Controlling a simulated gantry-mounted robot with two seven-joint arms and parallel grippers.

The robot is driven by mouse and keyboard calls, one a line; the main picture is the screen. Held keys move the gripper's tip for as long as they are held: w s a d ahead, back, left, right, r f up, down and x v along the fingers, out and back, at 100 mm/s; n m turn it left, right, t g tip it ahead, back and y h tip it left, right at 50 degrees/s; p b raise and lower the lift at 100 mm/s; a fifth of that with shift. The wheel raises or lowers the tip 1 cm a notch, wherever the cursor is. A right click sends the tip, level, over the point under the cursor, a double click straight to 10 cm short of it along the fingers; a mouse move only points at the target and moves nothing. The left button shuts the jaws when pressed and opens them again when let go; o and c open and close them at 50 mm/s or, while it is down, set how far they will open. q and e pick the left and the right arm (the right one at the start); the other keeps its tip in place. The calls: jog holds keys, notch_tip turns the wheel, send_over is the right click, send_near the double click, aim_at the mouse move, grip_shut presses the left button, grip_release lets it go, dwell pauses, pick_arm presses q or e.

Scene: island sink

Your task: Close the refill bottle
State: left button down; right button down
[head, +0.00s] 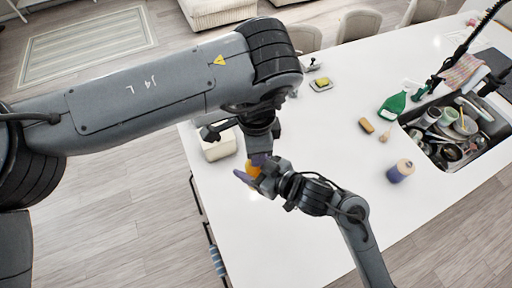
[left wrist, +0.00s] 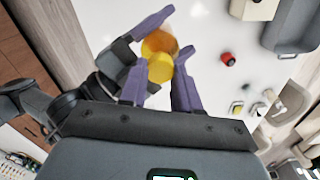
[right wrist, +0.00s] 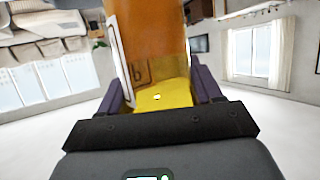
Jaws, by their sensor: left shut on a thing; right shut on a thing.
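The refill bottle (right wrist: 148,35) is amber-orange with a pale label stripe. My right gripper (head: 252,177) is shut on it above the counter. A round yellow lid (left wrist: 160,68) is at the bottle's top end, and my left gripper (left wrist: 160,92) is shut on it from above. In the head view the bottle (head: 253,168) is mostly hidden by both grippers.
The white counter (head: 300,230) is clear around the grippers. A white container (head: 217,146) stands behind them at left.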

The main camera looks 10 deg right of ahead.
pick_arm(q)
jog(key=m, duration=0.5)
jog(key=shift+m, duration=0.4)
jog(key=c, duration=0.7)
grip_release()
jog(key=shift+c, duration=0.2)
notch_tip(320, 180, up, 12)
